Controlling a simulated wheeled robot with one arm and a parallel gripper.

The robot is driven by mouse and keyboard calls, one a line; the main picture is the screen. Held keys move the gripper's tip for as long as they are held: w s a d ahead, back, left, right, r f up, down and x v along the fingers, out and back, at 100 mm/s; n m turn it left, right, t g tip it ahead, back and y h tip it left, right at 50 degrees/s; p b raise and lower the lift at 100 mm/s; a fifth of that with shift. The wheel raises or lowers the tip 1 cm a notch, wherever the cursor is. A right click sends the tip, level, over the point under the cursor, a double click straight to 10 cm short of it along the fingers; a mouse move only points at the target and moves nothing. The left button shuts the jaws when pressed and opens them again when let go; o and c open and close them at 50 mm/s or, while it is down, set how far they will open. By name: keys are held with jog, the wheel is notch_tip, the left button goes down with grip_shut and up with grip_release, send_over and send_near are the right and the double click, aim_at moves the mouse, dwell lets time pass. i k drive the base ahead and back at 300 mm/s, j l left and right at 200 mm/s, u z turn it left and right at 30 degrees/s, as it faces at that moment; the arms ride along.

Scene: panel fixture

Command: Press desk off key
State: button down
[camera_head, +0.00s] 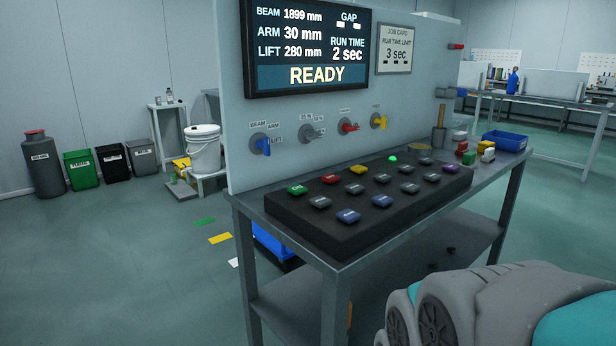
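A black key desk (365,225) lies on the bench, below the screen. It carries several keys in rows. At its left end is a green key (297,190) with a small white label, perhaps "ON". Behind it to the right is a red key (331,179); its label is too small to read. A yellow key (358,170), a purple key (449,168) and several grey and blue keys make up the others. A small green light (393,158) glows at the back edge. My grey and teal arm fills the bottom right; my gripper is not visible.
The screen (306,48) reads READY, run time 2 sec. A job card (394,47) gives limit 3 sec. Below are several knobs, one blue (265,145), one red (348,127). Coloured blocks (487,153) and a blue tray (505,140) stand right of the desk.

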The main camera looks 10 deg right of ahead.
aim_at(330, 178)
jog(key=z, duration=1.75)
jog(key=k+j, duration=0.3)
jog(key=j, duration=0.2)
jog(key=k+j, duration=0.35)
jog(key=j, duration=0.15)
